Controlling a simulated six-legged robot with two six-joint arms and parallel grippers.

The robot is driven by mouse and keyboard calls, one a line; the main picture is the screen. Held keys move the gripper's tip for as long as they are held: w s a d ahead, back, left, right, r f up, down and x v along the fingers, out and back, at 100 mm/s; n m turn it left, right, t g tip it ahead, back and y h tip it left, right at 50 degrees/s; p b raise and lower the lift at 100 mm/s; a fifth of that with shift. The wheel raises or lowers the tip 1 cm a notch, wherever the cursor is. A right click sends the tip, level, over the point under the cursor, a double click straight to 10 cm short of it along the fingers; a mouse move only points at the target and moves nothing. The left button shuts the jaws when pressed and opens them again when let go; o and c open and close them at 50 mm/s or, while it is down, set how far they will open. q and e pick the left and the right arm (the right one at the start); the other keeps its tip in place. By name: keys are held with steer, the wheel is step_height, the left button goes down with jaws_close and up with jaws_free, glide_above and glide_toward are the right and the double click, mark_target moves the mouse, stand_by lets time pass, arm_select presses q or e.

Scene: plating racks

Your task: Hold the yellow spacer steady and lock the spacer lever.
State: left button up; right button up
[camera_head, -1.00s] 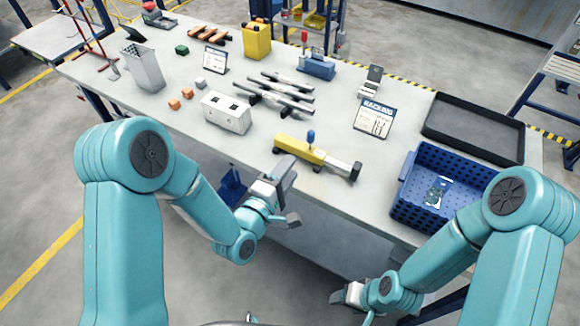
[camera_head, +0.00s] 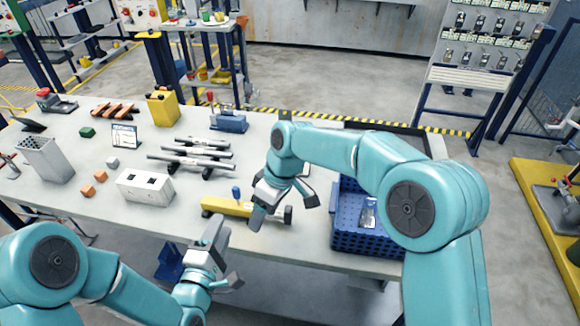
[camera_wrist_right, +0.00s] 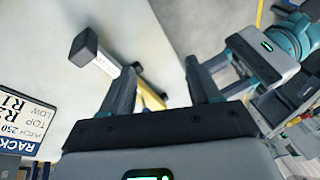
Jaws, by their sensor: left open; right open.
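The yellow spacer (camera_head: 224,207) lies on the bench near its front edge, with a blue-knobbed lever (camera_head: 236,191) standing up from it. My right gripper (camera_head: 283,206) is open above the spacer's right end and partly hides it; the black end cap (camera_head: 288,214) shows between its fingers. In the right wrist view, a silver rod with a black end (camera_wrist_right: 85,48) and a bit of the yellow body (camera_wrist_right: 151,97) show by the open fingers (camera_wrist_right: 160,68). My left gripper (camera_head: 226,260) is open and empty in front of the bench edge, apart from the spacer.
A blue crate (camera_head: 350,240) stands right of the spacer, partly behind my right arm. A white block (camera_head: 145,188) and dark-ended rods (camera_head: 190,160) lie left and behind. A rack sign (camera_wrist_right: 22,115) shows in the wrist view.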

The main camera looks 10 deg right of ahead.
mark_target(290, 209)
steer(key=w+d+r+n+h, duration=0.3)
steer(key=w+d+r+h, duration=0.1)
steer(key=d+r, duration=0.4)
steer(key=shift+n+t, duration=0.3)
steer(key=f, duration=1)
steer(key=a+f, duration=0.1)
steer(key=f, duration=0.4)
steer(key=shift+s+a+f, duration=0.1)
jaws_close()
